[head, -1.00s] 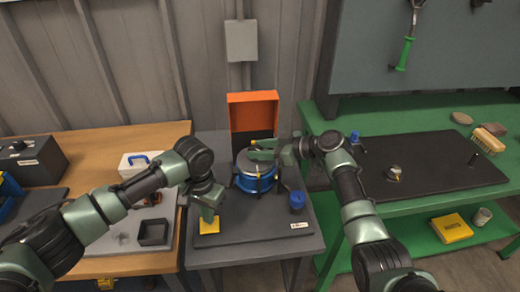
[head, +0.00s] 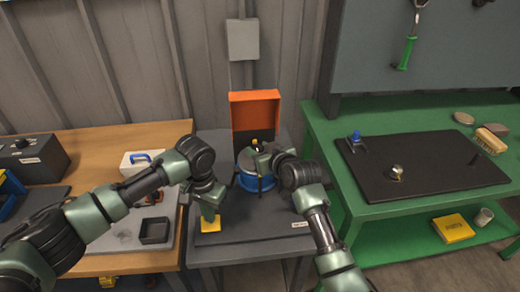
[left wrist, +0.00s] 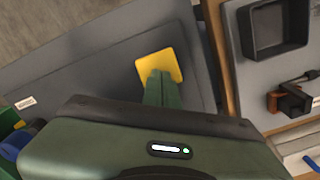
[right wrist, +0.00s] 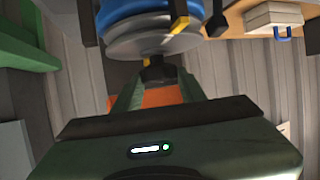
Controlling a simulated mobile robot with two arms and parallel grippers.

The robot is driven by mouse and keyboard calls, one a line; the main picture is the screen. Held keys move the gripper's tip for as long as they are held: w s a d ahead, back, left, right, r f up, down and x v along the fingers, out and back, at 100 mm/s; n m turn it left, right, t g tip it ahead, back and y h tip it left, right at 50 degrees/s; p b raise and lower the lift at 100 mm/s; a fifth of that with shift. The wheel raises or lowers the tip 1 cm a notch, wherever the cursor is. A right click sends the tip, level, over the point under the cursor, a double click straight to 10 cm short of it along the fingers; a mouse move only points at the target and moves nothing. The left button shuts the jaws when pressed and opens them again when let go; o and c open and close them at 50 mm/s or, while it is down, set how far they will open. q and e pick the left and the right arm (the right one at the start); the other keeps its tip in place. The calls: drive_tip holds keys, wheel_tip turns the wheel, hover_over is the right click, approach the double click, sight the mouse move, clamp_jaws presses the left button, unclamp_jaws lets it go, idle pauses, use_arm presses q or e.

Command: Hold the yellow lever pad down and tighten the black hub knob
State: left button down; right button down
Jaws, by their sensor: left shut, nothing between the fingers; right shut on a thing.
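The yellow lever pad (head: 210,225) lies at the front left of the dark stand; it also shows in the left wrist view (left wrist: 160,63). My left gripper (head: 208,216) is shut and empty, pointing down with its tips against the pad. The rotor, a blue drum (head: 256,184) with a grey disc on top (right wrist: 150,42), stands further back on the stand. The black hub knob (right wrist: 158,71) sits at the disc's centre. My right gripper (right wrist: 155,86) is shut on the knob, with one finger on each side. In the head view the right gripper partly hides the knob and disc.
An orange bin (head: 255,108) stands open behind the rotor. A wooden bench (head: 90,150) with a grey tray is on the left. A green bench (head: 385,205) with a black mat (head: 430,180) is on the right. My right forearm covers the stand's right side.

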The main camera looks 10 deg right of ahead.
drive_tip(key=shift+s+a+f+m+h, duration=0.1)
drive_tip(key=shift+a+f+m+h, duration=0.05)
drive_tip(key=shift+m+h, duration=0.5)
drive_tip(key=shift+h, duration=0.25)
drive_tip(key=c, duration=0.8)
unclamp_jaws()
drive_tip(key=v, duration=1.2)
drive_tip(key=shift+f, duration=0.15)
